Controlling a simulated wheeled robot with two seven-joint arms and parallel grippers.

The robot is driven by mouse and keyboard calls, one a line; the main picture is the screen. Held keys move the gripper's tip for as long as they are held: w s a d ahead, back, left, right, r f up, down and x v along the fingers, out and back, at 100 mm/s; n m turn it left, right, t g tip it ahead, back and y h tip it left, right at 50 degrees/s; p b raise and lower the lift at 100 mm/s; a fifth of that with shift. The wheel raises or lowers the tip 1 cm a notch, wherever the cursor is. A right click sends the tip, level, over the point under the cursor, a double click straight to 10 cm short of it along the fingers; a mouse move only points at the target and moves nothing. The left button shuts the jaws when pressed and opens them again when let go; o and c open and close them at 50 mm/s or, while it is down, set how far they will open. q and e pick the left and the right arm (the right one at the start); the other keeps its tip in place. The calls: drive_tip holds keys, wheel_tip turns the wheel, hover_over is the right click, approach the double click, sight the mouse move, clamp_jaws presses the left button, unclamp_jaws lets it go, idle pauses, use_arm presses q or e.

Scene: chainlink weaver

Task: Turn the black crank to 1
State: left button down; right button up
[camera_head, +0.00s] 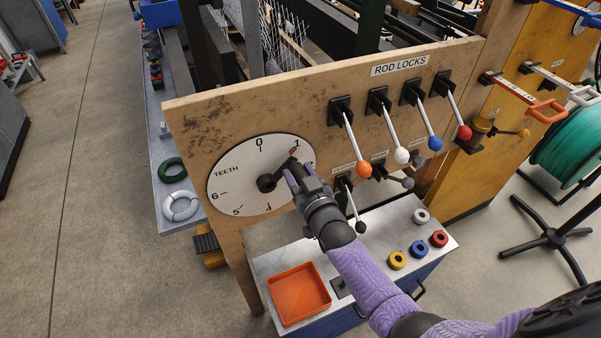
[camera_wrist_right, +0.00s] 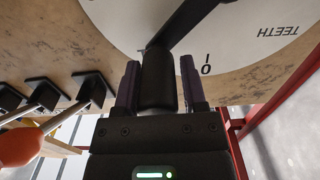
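The black crank (camera_head: 267,183) is mounted at the centre of a round white dial (camera_head: 236,167) marked TEETH. Its arm points to the upper right, towards the 1 (camera_head: 294,150). I cannot tell whether it lines up exactly with the mark. My right gripper (camera_head: 293,170) is at the crank's outer end and partly covers it. The 0 mark (camera_wrist_right: 207,69) shows beside the right finger. My left gripper is not in view.
Right of the dial are rod lock levers with orange (camera_head: 364,170), white, blue and red knobs. A smaller black-knobbed lever (camera_head: 360,227) hangs close to my right wrist. Below stands a bench with an orange tray (camera_head: 299,293) and several coloured rings.

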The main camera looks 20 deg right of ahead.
drive_tip(key=shift+o, duration=1.3)
drive_tip(key=shift+s, duration=0.2)
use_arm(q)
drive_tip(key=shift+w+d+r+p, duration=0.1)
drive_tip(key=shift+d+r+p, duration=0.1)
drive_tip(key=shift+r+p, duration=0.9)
use_arm(e)
drive_tip(key=s, duration=0.9)
drive_tip(key=shift+s+d, duration=0.15)
drive_tip(key=shift+s, duration=0.15)
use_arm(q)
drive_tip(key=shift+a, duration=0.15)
